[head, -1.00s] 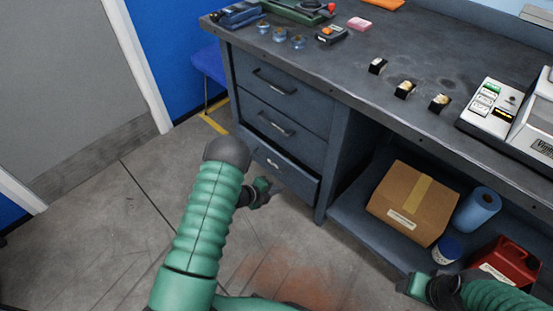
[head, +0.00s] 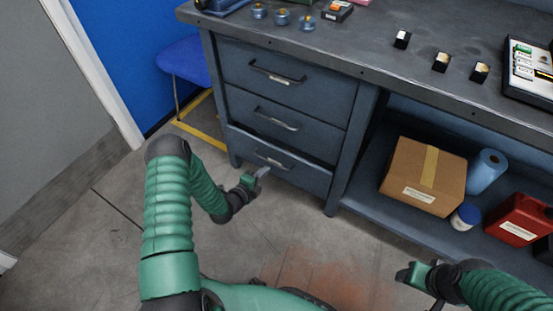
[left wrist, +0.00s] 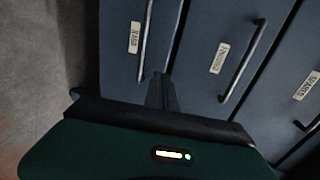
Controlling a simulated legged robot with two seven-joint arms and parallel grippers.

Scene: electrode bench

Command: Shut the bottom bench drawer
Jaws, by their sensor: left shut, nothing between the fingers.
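The bottom bench drawer (head: 307,177) is the lowest of three grey-blue drawers at the bench's left end. It stands slightly out, with a dark gap along its top edge. Its bar handle (head: 274,160) has a pale label; in the left wrist view the drawer front (left wrist: 117,65) is at the left, labelled RAGS. My left gripper (head: 263,172) is shut and empty, close in front of the drawer below its handle. Its fingertips (left wrist: 161,90) overlap the drawer front in the wrist view; I cannot tell whether they touch. My right gripper (head: 403,275) is low at the right, its jaws unclear.
The middle drawer (head: 255,115) and top drawer (head: 300,95) look shut. A cardboard box (head: 410,185), a blue roll (head: 487,170) and a red can (head: 520,218) sit on the lower shelf. A blue chair (head: 187,62) stands left of the bench. Floor before the drawers is clear.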

